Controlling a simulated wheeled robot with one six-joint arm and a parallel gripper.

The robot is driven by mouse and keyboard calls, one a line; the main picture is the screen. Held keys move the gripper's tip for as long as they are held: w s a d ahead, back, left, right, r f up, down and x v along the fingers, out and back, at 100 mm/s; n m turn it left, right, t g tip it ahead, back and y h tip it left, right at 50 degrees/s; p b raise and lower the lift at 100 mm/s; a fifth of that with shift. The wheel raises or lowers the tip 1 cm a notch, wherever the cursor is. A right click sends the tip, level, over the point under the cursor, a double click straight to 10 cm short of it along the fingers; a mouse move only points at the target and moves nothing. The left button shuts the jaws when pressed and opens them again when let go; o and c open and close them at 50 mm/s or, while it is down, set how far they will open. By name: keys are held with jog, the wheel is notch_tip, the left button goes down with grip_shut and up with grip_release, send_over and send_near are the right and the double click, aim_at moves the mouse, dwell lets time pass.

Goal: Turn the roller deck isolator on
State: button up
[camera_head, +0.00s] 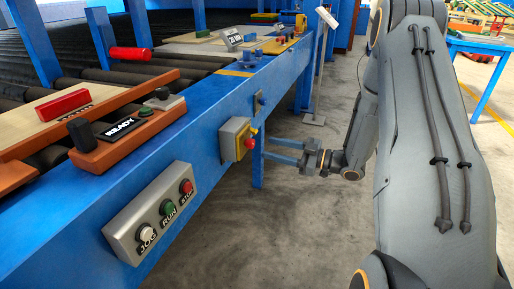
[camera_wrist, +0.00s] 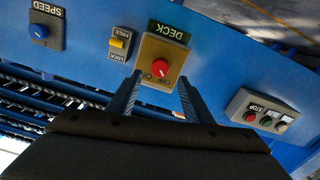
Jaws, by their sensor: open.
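The roller deck isolator (camera_head: 238,139) is a grey box with a yellow plate and a red rotary knob, mounted on the side of the blue deck rail. In the wrist view the isolator (camera_wrist: 153,50) carries a DECK label, and its red knob (camera_wrist: 161,68) sits on the yellow plate. The knob's exact setting is too small to read. My gripper (camera_head: 268,147) is open and empty, just right of the knob with its fingers pointing at it. In the wrist view my gripper (camera_wrist: 160,83) has one finger either side below the knob, apparently short of it.
A JOG, RUN and STOP button box (camera_head: 158,212) is on the same rail, nearer. In the wrist view a yellow LOCK/FREE switch (camera_wrist: 120,43) and a blue SPEED knob (camera_wrist: 40,31) sit left of the isolator. The floor (camera_head: 300,230) beside the rail is clear.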

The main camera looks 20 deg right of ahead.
aim_at(253, 144)
jog(key=shift+x, duration=3.2)
jog(key=c, duration=1.1)
jog(key=shift+o, duration=0.2)
